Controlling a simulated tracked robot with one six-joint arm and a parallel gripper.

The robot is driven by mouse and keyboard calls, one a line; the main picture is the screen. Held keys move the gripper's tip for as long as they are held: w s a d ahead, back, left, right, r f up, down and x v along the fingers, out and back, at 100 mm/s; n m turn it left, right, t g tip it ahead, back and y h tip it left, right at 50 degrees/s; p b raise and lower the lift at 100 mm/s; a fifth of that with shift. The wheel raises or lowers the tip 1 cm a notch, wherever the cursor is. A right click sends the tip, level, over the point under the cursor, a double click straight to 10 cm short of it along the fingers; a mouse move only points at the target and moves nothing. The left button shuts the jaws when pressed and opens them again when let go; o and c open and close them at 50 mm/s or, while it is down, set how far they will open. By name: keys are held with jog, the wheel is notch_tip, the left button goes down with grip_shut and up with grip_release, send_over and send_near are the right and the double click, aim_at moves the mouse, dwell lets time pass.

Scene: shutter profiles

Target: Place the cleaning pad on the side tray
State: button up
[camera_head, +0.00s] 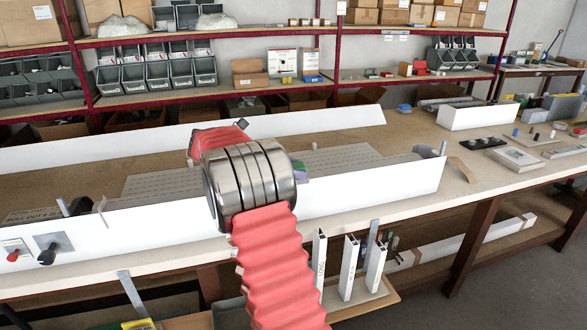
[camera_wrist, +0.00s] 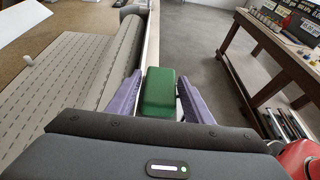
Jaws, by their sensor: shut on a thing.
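The cleaning pad appears to be the green block (camera_wrist: 158,92) in the wrist view. My gripper (camera_wrist: 161,78) has its two purple fingers on either side of the block and is shut on it. In the head view a small purple part of my gripper (camera_head: 300,170) shows past my arm; the pad cannot be made out there. A low wooden ledge (camera_head: 385,298) hangs at the bench front with upright white profile pieces (camera_head: 348,268) on it. I cannot tell whether it is the side tray.
The long bench (camera_head: 470,178) carries white profiles (camera_head: 395,188) and a perforated grey mat (camera_head: 165,185). In the wrist view a grey mat (camera_wrist: 55,70) lies left, and another bench (camera_wrist: 262,52) stands right across open floor (camera_wrist: 205,50). Shelves with grey bins (camera_head: 155,72) stand behind.

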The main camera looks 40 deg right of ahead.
jog(key=shift+s, duration=0.3)
jog(key=shift+s+a, duration=0.2)
jog(key=shift+a, duration=0.05)
jog(key=shift+w+a+f+n+t, duration=0.3)
jog(key=shift+a+f, duration=0.2)
jog(key=shift+a, duration=0.1)
jog(key=w+a+f+n+t, duration=0.1)
jog(key=a+f+n+t, duration=0.3)
jog(key=a+f, duration=0.4)
jog(key=w+a+f+n+t, duration=0.1)
jog(key=a+f+n+t, duration=0.4)
jog(key=a, duration=1.3)
jog(key=w+a+f+n+t+y, duration=0.1)
jog(key=a+f+n+t, duration=0.3)
jog(key=a+f, duration=0.8)
jog(key=shift+a+f+n+t, duration=0.3)
jog(key=shift+a+f+t, duration=0.1)
jog(key=shift+a+t, duration=0.65)
